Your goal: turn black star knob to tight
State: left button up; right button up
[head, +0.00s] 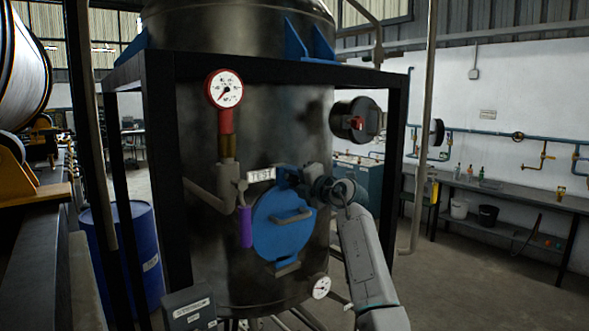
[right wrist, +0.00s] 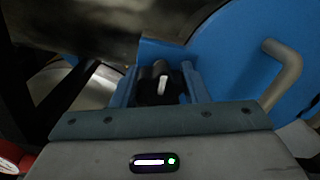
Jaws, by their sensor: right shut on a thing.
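A round blue hatch (head: 282,228) with a grey bar handle (head: 290,216) is on the front of the dark tank. It also fills the right of the right wrist view (right wrist: 235,60). My right gripper (head: 317,184) is at the hatch's upper right edge. In the right wrist view its two fingers (right wrist: 159,86) stand on either side of the black star knob (right wrist: 154,88) and are shut on it. A pale pin shows at the knob's middle. The knob's lobes are mostly hidden by the fingers. My left gripper is not in view.
A red pressure gauge (head: 225,89) and a valve with a purple lever (head: 246,227) are left of the hatch. A small gauge (head: 320,287) hangs below. Black frame posts (head: 166,190) flank the tank (head: 235,280). A blue drum (head: 140,255) stands at left.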

jog(key=m+p, duration=0.2)
jog(key=shift+r+m, duration=0.15)
jog(key=shift+m, duration=0.25)
jog(key=m, duration=0.2)
jog(key=shift+m+p, duration=0.3)
jog(key=shift+m, duration=0.1)
jog(key=m, duration=0.6)
jog(key=shift+f, duration=0.2)
jog(key=m, duration=0.6)
jog(key=shift+m, duration=0.4)
jog(key=o, duration=1)
jog(key=shift+c, duration=0.2)
